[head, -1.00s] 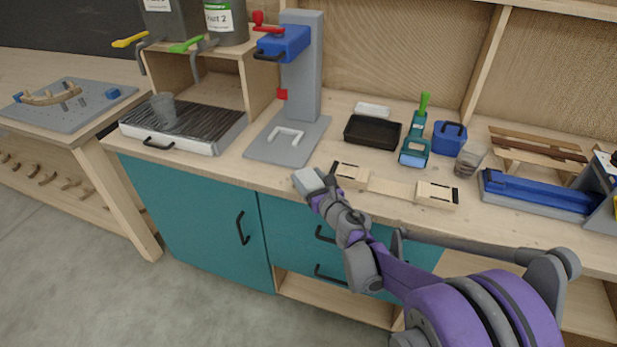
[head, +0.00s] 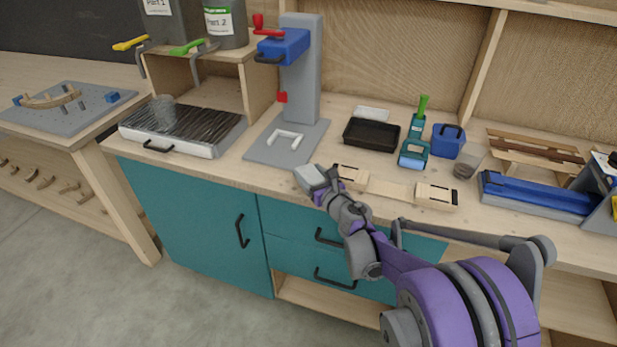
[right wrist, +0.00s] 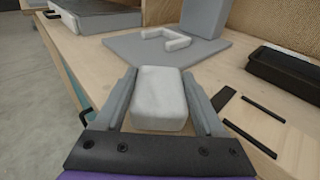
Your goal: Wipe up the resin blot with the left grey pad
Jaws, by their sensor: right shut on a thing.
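A pale grey pad (right wrist: 158,98) fills the space between the fingers of my right gripper (right wrist: 160,105) in the right wrist view. The gripper is shut on it. In the head view the same pad (head: 308,178) shows at the tip of my right gripper (head: 318,181), at the bench's front edge, left of the wooden form. I cannot tell whether it touches the bench. Another pale pad (head: 372,113) lies behind the black tray. I cannot make out a resin blot; the gripper and pad hide part of the bench. My left gripper is not in view.
A grey press (head: 301,75) on its base plate stands behind the pad. The wooden form (head: 392,187) lies to the right. Behind it are a black tray (head: 372,133), a teal-handled tool (head: 415,150), a blue tub (head: 448,140) and a cup (head: 467,162).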

